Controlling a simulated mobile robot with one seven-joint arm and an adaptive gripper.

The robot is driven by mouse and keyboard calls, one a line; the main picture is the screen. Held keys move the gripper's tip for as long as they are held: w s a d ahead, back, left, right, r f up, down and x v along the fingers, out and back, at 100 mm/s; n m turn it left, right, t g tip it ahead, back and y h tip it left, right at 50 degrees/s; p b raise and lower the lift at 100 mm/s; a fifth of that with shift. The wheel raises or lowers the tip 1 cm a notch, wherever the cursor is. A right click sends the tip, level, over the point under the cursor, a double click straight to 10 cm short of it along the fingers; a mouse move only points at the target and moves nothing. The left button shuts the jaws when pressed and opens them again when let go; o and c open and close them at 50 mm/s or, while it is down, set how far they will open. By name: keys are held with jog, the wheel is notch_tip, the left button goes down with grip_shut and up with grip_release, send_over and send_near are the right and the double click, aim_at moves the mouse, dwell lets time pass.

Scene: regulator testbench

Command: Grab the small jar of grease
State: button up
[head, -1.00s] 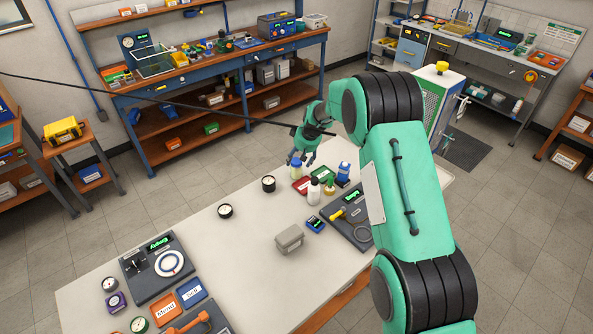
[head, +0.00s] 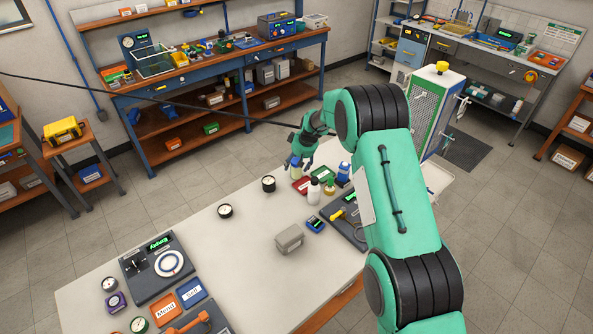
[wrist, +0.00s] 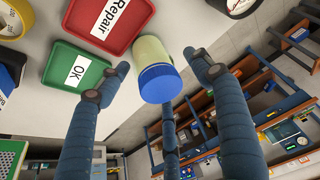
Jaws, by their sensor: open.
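The small jar of grease (wrist: 156,68) has a pale yellow body and a blue lid, and stands on the white table. In the wrist view it sits between the spread fingers of my gripper (wrist: 155,75), with the lid toward the camera. I cannot tell whether any finger touches it. In the head view my gripper (head: 296,163) is over the jar (head: 295,172) at the table's far edge and hides much of it.
Close beside the jar are the red Repair tray (wrist: 112,48) and the green OK tray (wrist: 52,72).

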jog(key=c, duration=1.4)
jog(key=shift+r, duration=0.1)
jog(key=shift+r, duration=4.95)
